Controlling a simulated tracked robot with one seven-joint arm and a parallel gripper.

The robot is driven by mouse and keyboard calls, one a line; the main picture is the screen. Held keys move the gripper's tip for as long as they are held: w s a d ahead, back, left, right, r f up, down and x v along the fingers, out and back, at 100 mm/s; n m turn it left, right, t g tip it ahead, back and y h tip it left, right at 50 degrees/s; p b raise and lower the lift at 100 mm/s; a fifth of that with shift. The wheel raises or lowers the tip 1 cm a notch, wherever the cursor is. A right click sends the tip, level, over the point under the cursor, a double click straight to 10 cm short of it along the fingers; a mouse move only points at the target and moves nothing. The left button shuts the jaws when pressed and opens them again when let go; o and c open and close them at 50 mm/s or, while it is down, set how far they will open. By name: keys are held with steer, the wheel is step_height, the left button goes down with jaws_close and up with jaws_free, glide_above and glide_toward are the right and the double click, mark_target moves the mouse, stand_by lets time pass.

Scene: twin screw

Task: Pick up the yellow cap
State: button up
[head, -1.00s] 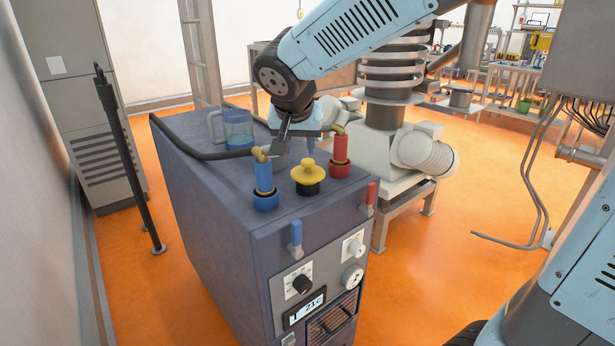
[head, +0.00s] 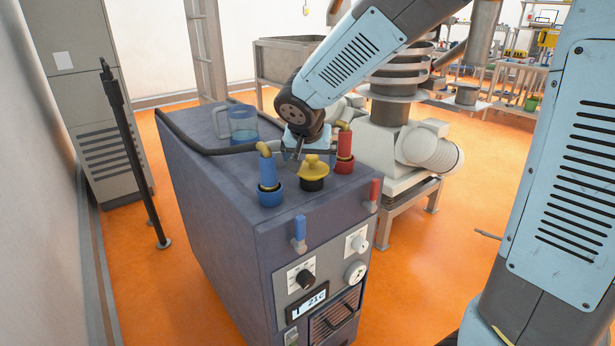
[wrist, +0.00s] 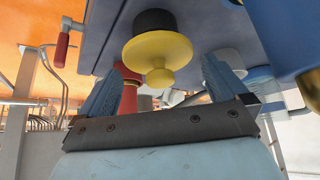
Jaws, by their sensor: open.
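The yellow cap (head: 313,167) sits on a black neck on top of the dark blue-grey cabinet (head: 230,215), between a blue fitting (head: 268,178) and a red fitting (head: 345,150). My gripper (head: 297,158) is just behind and left of the cap in the head view, partly hidden there. In the wrist view the yellow cap (wrist: 157,55) appears beyond the open fingers of my gripper (wrist: 165,85), between them in the picture, with its knob toward me. The fingers look apart from it and hold nothing.
A clear jug (head: 240,125) with blue liquid stands at the cabinet's back left, with a dark hose (head: 205,149) by it. Blue and red levers (head: 300,230) are at the front edge. The fittings leave narrow room on both sides of the cap.

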mark_target(312, 167)
steer(key=shift+x, duration=2.7)
steer(key=shift+d+r, duration=0.1)
steer(key=shift+d, duration=0.05)
steer(key=shift+c, duration=0.2)
steer(key=c, duration=0.8)
steer(key=shift+o, duration=0.2)
steer(key=shift+r, duration=0.15)
